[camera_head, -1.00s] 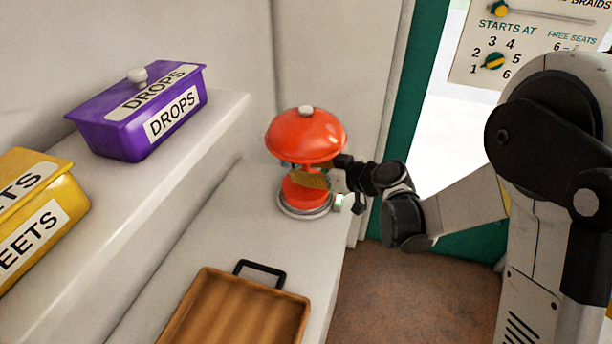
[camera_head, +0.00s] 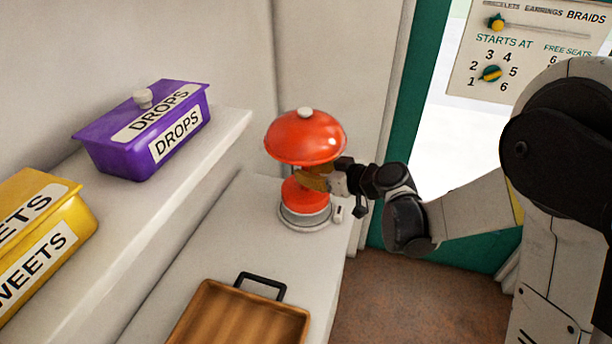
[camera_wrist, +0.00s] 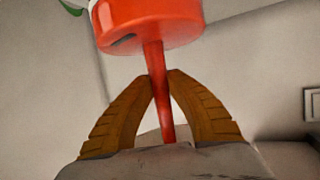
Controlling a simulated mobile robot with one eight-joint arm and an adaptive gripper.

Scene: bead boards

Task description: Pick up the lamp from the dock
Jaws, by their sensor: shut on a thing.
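The lamp (camera_head: 305,137) has a wide orange-red shade with a light knob on top, a thin stem and a red drum base. It is upright over the round grey dock (camera_head: 306,219) on the lower counter. Its base looks slightly raised from the dock, though the gap is hard to see. My gripper (camera_head: 322,179) has come in from the right, under the shade, and is shut on the stem. In the wrist view, the ochre fingers of my gripper (camera_wrist: 164,85) close around the lamp's red stem (camera_wrist: 158,90), with a red drum-shaped part beyond.
A wooden tray (camera_head: 276,282) with a black handle lies nearer on the counter. A purple DROPS box (camera_head: 113,157) and a yellow SWEETS box (camera_head: 80,228) stand on the raised shelf at left. A wall rises just behind the lamp. A signboard (camera_head: 535,55) hangs at upper right.

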